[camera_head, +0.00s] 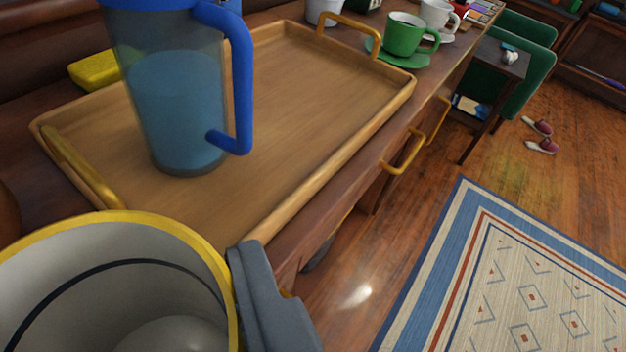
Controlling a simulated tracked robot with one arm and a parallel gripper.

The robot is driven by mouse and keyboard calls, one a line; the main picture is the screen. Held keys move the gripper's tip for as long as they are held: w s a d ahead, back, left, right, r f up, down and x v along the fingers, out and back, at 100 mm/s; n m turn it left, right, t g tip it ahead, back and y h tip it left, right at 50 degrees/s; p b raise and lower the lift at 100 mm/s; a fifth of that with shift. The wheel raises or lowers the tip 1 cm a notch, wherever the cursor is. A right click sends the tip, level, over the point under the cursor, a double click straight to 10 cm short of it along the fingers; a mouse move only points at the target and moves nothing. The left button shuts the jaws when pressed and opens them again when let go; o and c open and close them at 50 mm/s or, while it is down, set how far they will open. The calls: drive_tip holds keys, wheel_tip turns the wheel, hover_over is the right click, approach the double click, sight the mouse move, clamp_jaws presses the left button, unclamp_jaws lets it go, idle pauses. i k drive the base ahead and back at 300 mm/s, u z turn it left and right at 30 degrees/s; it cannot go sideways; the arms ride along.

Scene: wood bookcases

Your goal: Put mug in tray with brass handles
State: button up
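A white mug with a yellow rim and a dark line inside (120,270) fills the lower left, close to the camera. My gripper (258,285) shows as grey fingers at the mug's right edge. It appears shut on the mug at that side; the exact grip is hidden. The wooden tray with brass handles (320,95) lies on the wooden counter just beyond the mug. One brass handle (75,165) is at its left end, the other (348,32) at its far right end. The mug overlaps the tray's near left corner in view; its height above it is unclear.
A blue-handled pitcher (178,110) stands on the tray's left part; the tray's right part is clear. A yellow object (95,69) is behind it. A green cup on a saucer (403,35) and white cups (437,14) stand beyond the far handle. Drawer handles (403,153) project from the counter front.

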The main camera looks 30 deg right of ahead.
sight(322, 86)
drive_tip(key=z, duration=0.05)
drive_tip(key=k, duration=0.65)
drive_tip(key=z, duration=0.35)
drive_tip(key=i, duration=0.9)
drive_tip(key=z, duration=0.55)
drive_tip(key=i, duration=0.9)
drive_tip(key=u, duration=0.35)
